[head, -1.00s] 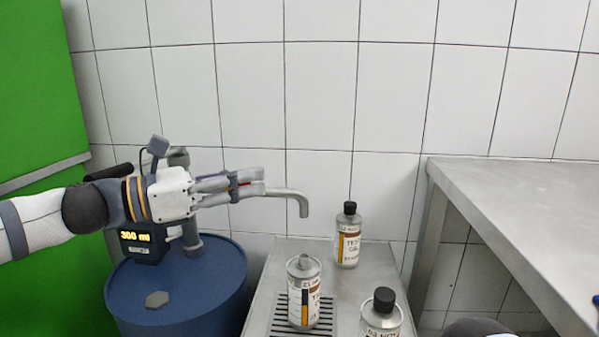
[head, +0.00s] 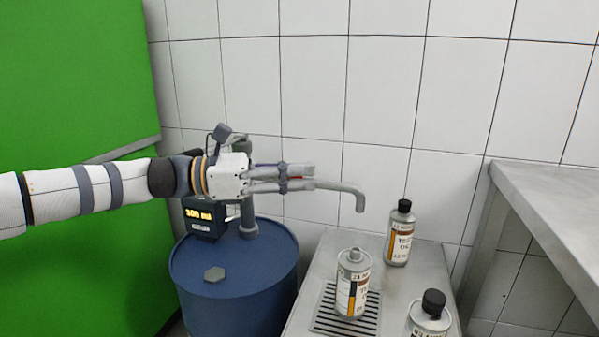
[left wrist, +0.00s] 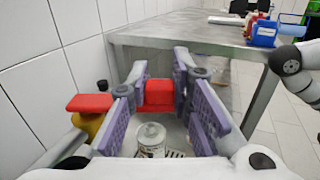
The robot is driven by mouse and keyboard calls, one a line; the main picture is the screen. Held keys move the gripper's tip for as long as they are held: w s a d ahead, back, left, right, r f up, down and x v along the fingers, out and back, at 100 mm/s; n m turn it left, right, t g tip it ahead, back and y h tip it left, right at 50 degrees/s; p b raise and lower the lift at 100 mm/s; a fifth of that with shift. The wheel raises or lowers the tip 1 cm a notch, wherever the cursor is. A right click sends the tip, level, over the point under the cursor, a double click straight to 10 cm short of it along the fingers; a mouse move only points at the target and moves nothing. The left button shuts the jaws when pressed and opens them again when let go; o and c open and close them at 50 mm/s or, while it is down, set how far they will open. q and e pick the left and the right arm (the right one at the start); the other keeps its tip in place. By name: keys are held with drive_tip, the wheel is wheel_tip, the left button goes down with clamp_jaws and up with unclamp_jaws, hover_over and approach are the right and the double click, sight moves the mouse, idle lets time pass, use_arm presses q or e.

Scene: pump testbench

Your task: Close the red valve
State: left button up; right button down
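The red valve shows in the left wrist view as a red block (left wrist: 158,93) between my left gripper's fingers. A second red piece (left wrist: 89,103) sits above a yellowish body to the left; how the two connect is hidden. My left gripper (left wrist: 160,72) has its purple-padded fingers apart on either side of the red block, with narrow gaps, so it looks open. In the head view the left gripper (head: 312,177) reaches right, above the blue drum beside the grey spout, with a speck of red between its fingers. My right gripper is not in view.
The blue drum (head: 230,290) stands below with a display (head: 200,217) reading 300 ml. The spout (head: 350,190) points down near a bottle (head: 352,290) on a grate. Other bottles (head: 400,235) (head: 430,318) stand nearby. A metal table (head: 545,200) is at the right.

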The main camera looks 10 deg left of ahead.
use_arm(q)
drive_tip(key=o, duration=0.4)
drive_tip(key=v, duration=1.2)
drive_tip(key=shift+c, duration=0.2)
